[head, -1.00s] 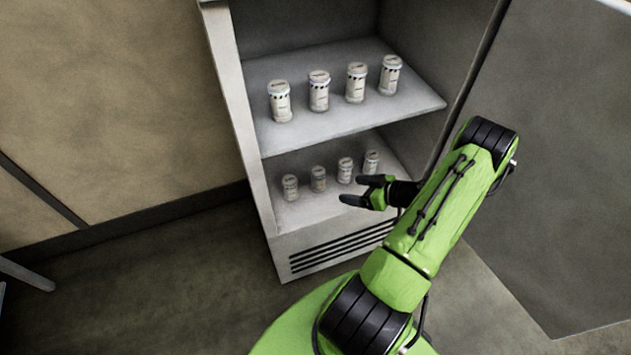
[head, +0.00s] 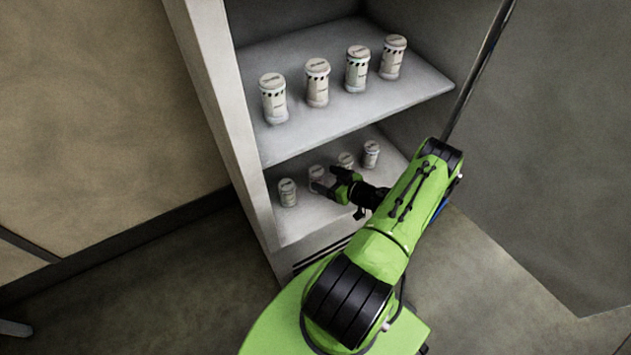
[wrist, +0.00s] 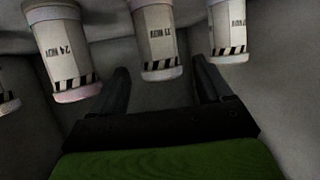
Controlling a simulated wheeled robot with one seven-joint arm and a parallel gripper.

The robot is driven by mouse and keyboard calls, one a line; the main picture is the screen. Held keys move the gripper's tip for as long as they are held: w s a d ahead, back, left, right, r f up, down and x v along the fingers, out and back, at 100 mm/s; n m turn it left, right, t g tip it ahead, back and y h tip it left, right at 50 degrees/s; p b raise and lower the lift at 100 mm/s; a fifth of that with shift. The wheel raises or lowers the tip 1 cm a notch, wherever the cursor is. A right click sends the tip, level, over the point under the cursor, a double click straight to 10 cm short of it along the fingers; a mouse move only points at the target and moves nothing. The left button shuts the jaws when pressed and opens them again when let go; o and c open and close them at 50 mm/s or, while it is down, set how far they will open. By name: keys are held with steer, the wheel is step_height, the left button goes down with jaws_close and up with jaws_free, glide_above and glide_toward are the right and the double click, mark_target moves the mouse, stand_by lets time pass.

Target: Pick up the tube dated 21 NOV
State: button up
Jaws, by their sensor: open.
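On the lower shelf stands a row of white capped tubes. In the wrist view, which shows them upside down, the middle tube (wrist: 156,42) has a label that seems to read 21 NOV. It stands ahead of my gripper (wrist: 162,72), between the lines of the two fingers. My gripper is open and empty. In the head view my gripper (head: 326,179) is at the lower shelf, in front of the second tube from the left (head: 317,172), partly hiding it. The neighbour on the wrist view's left (wrist: 63,48) reads 24 NOV.
The upper shelf (head: 330,115) holds a row of larger-looking similar tubes above my gripper. The cabinet's side wall (head: 212,90) stands at the left, and a dark door panel (head: 560,150) at the right. Tubes stand close on both sides of the middle one.

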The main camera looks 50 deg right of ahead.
mark_target(312, 172)
steer(key=b+x, duration=0.2)
steer(key=x, duration=0.5)
steer(key=shift+w+f, duration=0.1)
steer(key=shift+f, duration=0.05)
steer(key=c, duration=1.1)
